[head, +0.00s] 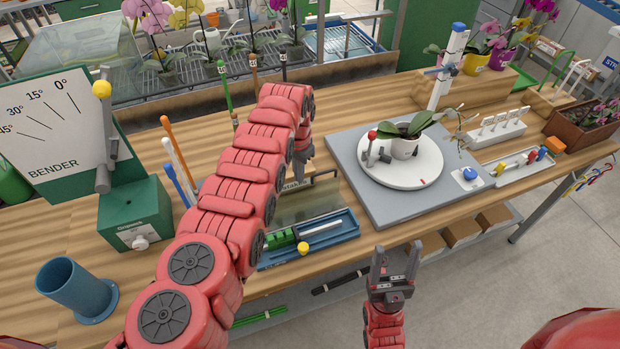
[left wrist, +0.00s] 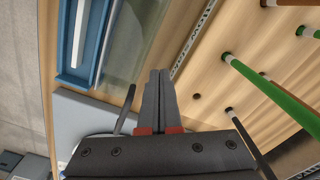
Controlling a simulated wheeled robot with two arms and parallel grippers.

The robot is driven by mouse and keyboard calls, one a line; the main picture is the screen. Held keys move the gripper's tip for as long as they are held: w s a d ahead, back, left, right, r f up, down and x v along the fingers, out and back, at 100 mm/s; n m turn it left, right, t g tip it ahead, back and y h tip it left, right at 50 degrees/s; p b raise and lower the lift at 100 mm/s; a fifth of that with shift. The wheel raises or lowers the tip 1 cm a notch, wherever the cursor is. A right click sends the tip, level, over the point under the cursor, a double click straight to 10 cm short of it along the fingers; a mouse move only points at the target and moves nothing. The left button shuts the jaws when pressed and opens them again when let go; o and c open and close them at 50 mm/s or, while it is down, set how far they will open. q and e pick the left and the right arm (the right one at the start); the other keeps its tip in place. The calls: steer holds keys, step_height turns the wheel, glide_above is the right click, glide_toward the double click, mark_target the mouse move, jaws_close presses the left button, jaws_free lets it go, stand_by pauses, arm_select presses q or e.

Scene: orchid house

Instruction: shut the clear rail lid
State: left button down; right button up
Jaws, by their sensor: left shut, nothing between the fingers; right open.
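The clear rail lid (head: 308,203) is a see-through panel along the back side of a blue tray (head: 352,232). It looks raised open, but its exact angle is hard to tell. The tray holds a green block (head: 283,240) and a white rod (head: 322,227). In the left wrist view, the lid (left wrist: 130,45) lies beside the blue tray (left wrist: 75,79). My left gripper (head: 296,181) is shut and empty, just behind the lid and partly hidden by my arm; its fingertips (left wrist: 156,73) show apart from the lid. My right gripper (head: 396,250) is open and empty in front of the bench.
A yellow knob (head: 303,249) is at the tray's front. A grey board (head: 400,211) with a white turntable (head: 425,175) and potted orchid stands to the right. Coloured stakes (head: 182,150), a green bender (head: 130,215) and a blue cup (head: 75,287) stand left.

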mark_target(302, 188)
arm_select(q)
steer(key=shift+f, duration=0.2)
steer(key=shift+f+b, duration=1.45)
steer(key=shift+b, duration=0.2)
steer(key=shift+r, duration=0.1)
steer(key=shift+s+p, duration=0.1)
steer(key=shift+p, duration=0.7)
steer(key=shift+s+d+p, duration=0.2)
steer(key=shift+s+p, duration=0.25)
steer(key=shift+p, duration=1.55)
steer(key=shift+s+d+p, duration=0.15)
steer(key=shift+s+p, duration=0.45)
steer(key=shift+p, duration=1.1)
